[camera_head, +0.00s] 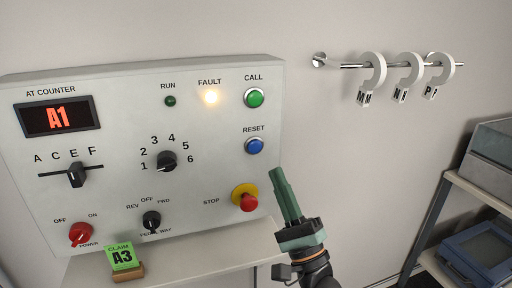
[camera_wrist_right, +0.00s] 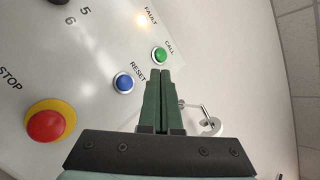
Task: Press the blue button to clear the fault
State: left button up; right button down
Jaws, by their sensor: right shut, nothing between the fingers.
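The blue button (camera_head: 255,146) labelled RESET is on the right side of the grey control panel (camera_head: 215,215). The FAULT lamp (camera_head: 211,97) above glows yellow-white. My right gripper (camera_head: 278,172) is shut and empty, its green fingertips just right of the panel's edge in the head view, below and to the right of the blue button. In the right wrist view the blue button (camera_wrist_right: 123,83) is left of the shut fingers (camera_wrist_right: 160,72), visibly clear of them in the picture. Any exact gap in depth is hard to tell. My left gripper is not in view.
The green CALL button (camera_head: 255,98) is above the blue one, and the red STOP button (camera_head: 247,200) on a yellow base is below it. A rail (camera_head: 352,66) with white hooked tags is on the wall at right. A shelf rack (camera_head: 447,180) stands far right.

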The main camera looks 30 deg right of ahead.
jog(key=shift+w, duration=0.1)
jog(key=b, duration=0.2)
send_near(255, 142)
jog(key=shift+w+r, duration=0.45)
jog(key=shift+r, duration=0.3)
jog(key=shift+w+r, duration=0.45)
jog(key=shift+r, duration=0.3)
jog(key=shift+w+r, duration=0.45)
jog(key=shift+r, duration=0.3)
jog(key=shift+w, duration=0.15)
jog(key=shift+w, duration=0.25)
jog(key=shift+w+d, duration=0.15)
jog(key=shift+w, duration=0.3)
dwell(0.7)
jog(key=shift+s, duration=0.1)
jog(key=shift+s+a, duration=0.2)
jog(key=shift+s, duration=0.55)
